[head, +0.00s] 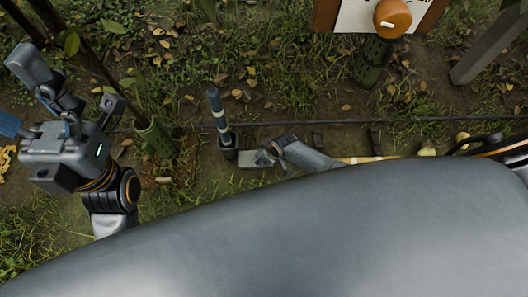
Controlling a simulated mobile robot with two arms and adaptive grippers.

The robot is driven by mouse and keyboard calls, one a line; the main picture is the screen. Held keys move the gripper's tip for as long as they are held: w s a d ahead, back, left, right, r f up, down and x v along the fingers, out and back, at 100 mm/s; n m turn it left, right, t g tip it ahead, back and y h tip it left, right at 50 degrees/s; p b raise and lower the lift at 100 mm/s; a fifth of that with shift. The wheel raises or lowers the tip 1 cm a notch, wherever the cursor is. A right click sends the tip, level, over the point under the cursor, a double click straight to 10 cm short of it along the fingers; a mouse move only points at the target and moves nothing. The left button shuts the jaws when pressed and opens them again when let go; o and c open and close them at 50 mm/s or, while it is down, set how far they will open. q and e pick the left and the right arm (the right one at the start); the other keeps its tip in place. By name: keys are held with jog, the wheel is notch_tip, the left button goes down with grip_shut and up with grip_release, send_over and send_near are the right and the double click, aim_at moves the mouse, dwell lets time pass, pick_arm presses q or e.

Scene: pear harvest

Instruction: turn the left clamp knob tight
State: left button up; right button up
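An orange knob (393,17) with a white mark stands at the top, in front of a white board (352,16) with dark marks and an orange-brown edge. I cannot tell if it is the left clamp knob; no other clear knob shows. My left gripper (68,78) is at the far left, well apart from the orange knob. Its fingers are spread and nothing shows between them. A grey part (308,156), perhaps of my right gripper, shows at the centre behind my body's edge. The rest of it is hidden.
A dark blue stick with white bands (217,110) stands upright in a dark holder. Thin dark stems (92,62) rise near my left gripper. A green mesh guard (373,62) stands below the knob, and a grey post (488,52) leans at right. A dark hose crosses the grass.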

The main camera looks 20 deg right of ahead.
jog(key=shift+m, duration=0.4)
jog(key=o, duration=1.2)
jog(key=shift+c, duration=0.2)
jog(key=v, duration=1.2)
jog(key=shift+s+a, duration=0.1)
jog(key=shift+a, duration=0.05)
